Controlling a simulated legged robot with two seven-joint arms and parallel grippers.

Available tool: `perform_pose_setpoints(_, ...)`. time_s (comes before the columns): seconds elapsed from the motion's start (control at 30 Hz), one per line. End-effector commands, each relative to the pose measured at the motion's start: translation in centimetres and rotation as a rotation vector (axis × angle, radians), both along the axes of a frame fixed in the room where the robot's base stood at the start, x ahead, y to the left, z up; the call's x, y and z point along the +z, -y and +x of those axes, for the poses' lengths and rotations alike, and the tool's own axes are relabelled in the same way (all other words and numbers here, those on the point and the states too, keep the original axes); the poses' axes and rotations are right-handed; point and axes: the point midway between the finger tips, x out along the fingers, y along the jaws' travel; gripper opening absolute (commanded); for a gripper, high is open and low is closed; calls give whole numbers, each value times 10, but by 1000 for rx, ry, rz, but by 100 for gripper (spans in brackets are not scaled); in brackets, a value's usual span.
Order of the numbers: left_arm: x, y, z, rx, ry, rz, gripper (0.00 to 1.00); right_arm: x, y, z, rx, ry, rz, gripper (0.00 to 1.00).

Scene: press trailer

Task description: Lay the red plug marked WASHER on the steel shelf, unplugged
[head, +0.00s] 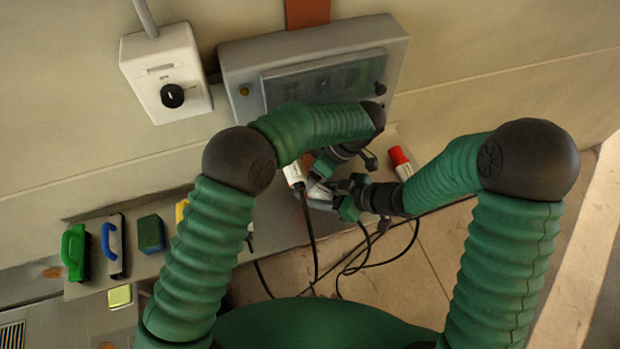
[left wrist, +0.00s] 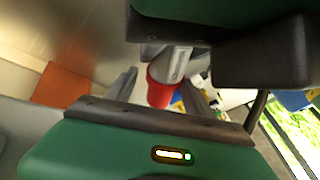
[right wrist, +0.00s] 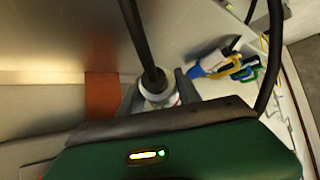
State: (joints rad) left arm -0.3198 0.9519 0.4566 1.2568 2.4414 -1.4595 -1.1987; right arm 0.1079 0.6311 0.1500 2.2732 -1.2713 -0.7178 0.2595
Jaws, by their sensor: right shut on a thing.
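A plug with a red collar and pale grey body (left wrist: 164,90) shows between the fingers of my left gripper (left wrist: 160,92); its dark lettering is too small to read surely. My right gripper (head: 335,192) is shut on this plug's pale rear (right wrist: 158,92), where a black cable leaves it. My left gripper (head: 318,178) is around the red end, with a gap beside one finger, and looks open. The plug is mostly hidden by the grippers in the head view. The steel shelf (head: 275,226) runs below the grippers, along the wall.
Another red-and-white plug (head: 400,162) is at the shelf's right end. A white-and-orange plug (head: 294,174) is just left of the grippers. A grey panel box (head: 235,75) and a switch box (head: 165,75) are above. A green sponge (head: 151,233) and handled tools lie left. Cables trail below.

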Motion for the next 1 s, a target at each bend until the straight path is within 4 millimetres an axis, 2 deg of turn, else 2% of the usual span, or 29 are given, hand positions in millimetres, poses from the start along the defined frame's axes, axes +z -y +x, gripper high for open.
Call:
perform_pose_setpoints(0.03,0,0,2,-2,5,-2,44,1,-3,-2,8,1,4,0)
perform_pose_setpoints(0.33,0,1,4,-2,11,-7,5,1,-6,-4,17,0,9,0)
perform_pose_setpoints(0.37,0,1,4,-2,12,-6,5,2,-6,-5,18,0,10,44)
perform_pose_setpoints(0.53,0,2,3,-3,10,-6,5,1,-6,-4,17,0,9,66)
perform_pose_setpoints(1.0,0,3,1,-4,3,-7,4,2,-3,-2,9,2,6,66)
